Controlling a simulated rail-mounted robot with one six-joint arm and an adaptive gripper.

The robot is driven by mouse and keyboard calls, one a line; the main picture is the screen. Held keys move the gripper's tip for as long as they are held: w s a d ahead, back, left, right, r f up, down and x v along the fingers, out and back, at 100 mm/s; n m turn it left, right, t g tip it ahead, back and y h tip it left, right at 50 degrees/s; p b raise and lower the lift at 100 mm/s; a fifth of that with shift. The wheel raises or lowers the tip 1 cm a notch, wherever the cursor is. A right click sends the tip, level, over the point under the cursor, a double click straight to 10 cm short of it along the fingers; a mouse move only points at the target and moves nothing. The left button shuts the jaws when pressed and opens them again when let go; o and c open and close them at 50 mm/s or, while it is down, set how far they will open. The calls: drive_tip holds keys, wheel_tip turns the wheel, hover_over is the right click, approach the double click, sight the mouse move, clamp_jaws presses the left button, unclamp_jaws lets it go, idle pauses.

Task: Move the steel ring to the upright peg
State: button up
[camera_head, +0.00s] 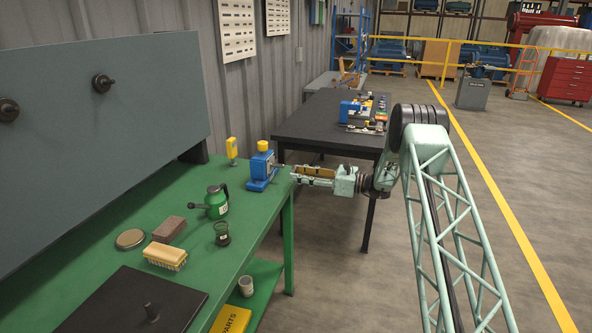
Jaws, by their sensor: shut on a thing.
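My gripper (296,173) reaches left from the arm, over the far right edge of the green bench. It is shut on the steel ring, which is too small and too covered by the fingertips to show clearly. The fingertips are just right of a blue stand (260,181) with a yellow top and a short sideways spindle (279,166). I cannot tell whether the ring still touches the spindle.
A grey panel (120,130) stands along the back. A black table (320,117) is beyond.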

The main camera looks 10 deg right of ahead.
drive_tip(key=s+a+r+m+t+h+p, duration=0.1)
drive_tip(key=s+a+p, duration=0.2)
drive_tip(key=s+p, duration=0.8)
drive_tip(key=s, duration=1.9)
drive_tip(key=shift+s+a+r+t, duration=0.15)
drive_tip(key=shift+s+r+t, duration=0.2)
drive_tip(key=shift+r+t, duration=0.05)
